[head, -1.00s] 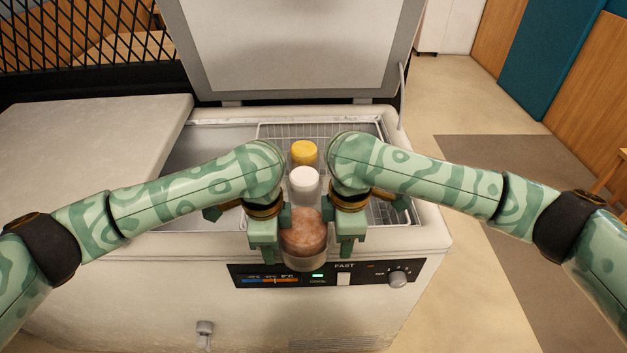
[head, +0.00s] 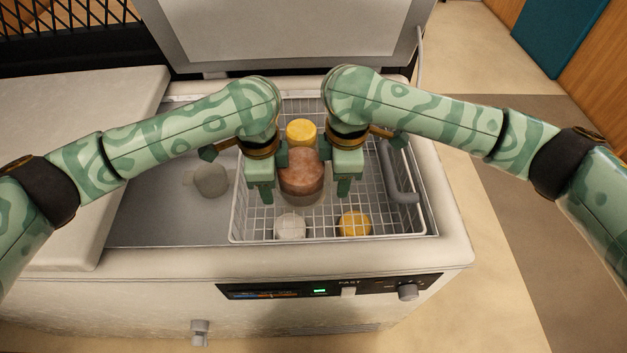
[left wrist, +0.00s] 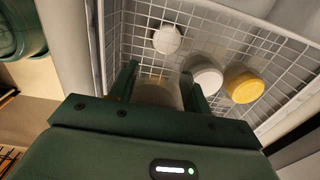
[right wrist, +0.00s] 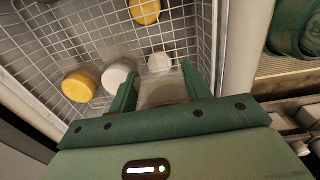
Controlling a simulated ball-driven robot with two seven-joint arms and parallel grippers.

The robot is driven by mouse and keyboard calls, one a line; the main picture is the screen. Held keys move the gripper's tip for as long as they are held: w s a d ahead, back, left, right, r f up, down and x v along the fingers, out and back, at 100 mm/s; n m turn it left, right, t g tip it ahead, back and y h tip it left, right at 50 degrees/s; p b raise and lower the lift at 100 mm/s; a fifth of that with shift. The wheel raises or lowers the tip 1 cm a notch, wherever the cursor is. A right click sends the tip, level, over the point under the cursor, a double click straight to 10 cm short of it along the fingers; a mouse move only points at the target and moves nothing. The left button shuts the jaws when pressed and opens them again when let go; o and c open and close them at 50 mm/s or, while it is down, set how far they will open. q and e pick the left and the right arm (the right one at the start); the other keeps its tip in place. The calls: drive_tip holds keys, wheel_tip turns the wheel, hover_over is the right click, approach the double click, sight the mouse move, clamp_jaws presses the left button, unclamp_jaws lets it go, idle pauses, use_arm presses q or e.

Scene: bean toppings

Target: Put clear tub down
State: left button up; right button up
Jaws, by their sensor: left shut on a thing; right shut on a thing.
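The clear tub (head: 301,175) has a brown-pink top and is held upright between my two grippers, over the wire basket (head: 240,215) in the open chest freezer. My left gripper (head: 271,180) is at its left side and my right gripper (head: 332,178) at its right side, both shut on it. The tub also shows between the fingers in the left wrist view (left wrist: 158,92) and the right wrist view (right wrist: 163,92). I cannot tell whether its base touches anything.
A yellow-topped tub (head: 300,130) stands behind the held tub. A white-topped tub (head: 290,225) and another yellow-topped tub (head: 354,223) sit in the basket's near part. A pale round thing (head: 211,180) lies left of the basket. The freezer's front rim (head: 200,258) borders the opening.

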sight(278, 229)
use_arm(q)
drive_tip(key=shift+w+a+f, duration=0.15)
drive_tip(key=shift+w, duration=0.05)
use_arm(e)
drive_tip(key=shift+w+d+f, duration=0.15)
drive_tip(key=shift+w, duration=0.05)
